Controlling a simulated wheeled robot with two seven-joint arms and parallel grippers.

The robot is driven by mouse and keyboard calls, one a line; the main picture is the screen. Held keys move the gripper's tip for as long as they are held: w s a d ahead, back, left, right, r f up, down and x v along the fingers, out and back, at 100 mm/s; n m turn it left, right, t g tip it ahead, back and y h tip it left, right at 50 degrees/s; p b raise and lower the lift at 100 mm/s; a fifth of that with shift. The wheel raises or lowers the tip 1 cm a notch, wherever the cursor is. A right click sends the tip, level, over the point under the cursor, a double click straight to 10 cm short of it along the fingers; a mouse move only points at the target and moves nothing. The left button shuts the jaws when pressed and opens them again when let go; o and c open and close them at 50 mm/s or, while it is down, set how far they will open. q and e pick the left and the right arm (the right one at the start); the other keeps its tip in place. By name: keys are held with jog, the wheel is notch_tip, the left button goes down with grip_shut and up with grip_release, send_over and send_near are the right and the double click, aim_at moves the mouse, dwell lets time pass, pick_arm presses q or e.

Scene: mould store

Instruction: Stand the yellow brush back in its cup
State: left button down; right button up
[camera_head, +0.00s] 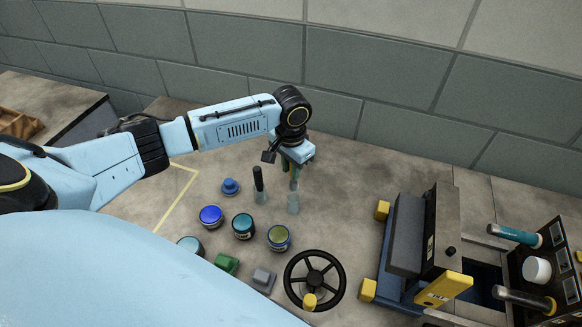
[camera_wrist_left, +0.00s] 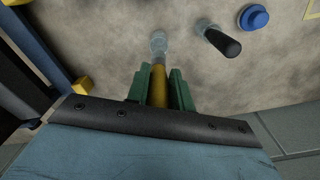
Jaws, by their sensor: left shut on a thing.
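My left gripper (camera_head: 291,172) points down over the bench and is shut on the yellow brush (camera_wrist_left: 158,86). In the left wrist view the brush stands between the green fingers (camera_wrist_left: 158,92). A clear cup (camera_head: 293,204) stands right below the gripper; it also shows in the left wrist view (camera_wrist_left: 159,43), in line with the brush's far end. The brush's lower end is at or just above the cup's mouth; I cannot tell whether it is inside. My right gripper is not in view.
A black-handled brush (camera_head: 258,179) stands in another clear cup (camera_head: 260,197) just left. A blue knobbed piece (camera_head: 230,187) and several paint jars (camera_head: 243,226) lie nearby. A black handwheel (camera_head: 315,280) and a machine (camera_head: 430,240) stand to the right. The wall (camera_head: 400,90) is behind.

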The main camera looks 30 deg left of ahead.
aim_at(291, 184)
pick_arm(q)
jog(key=shift+f+b, duration=2.3)
jog(key=shift+f, duration=1.75)
jog(key=c, duration=1.1)
grip_release()
jog(key=shift+c, duration=0.2)
notch_tip(291, 184, up, 13)
jog(key=shift+r+p, duration=0.2)
jog(key=shift+p, duration=0.85)
jog(key=shift+s, duration=0.1)
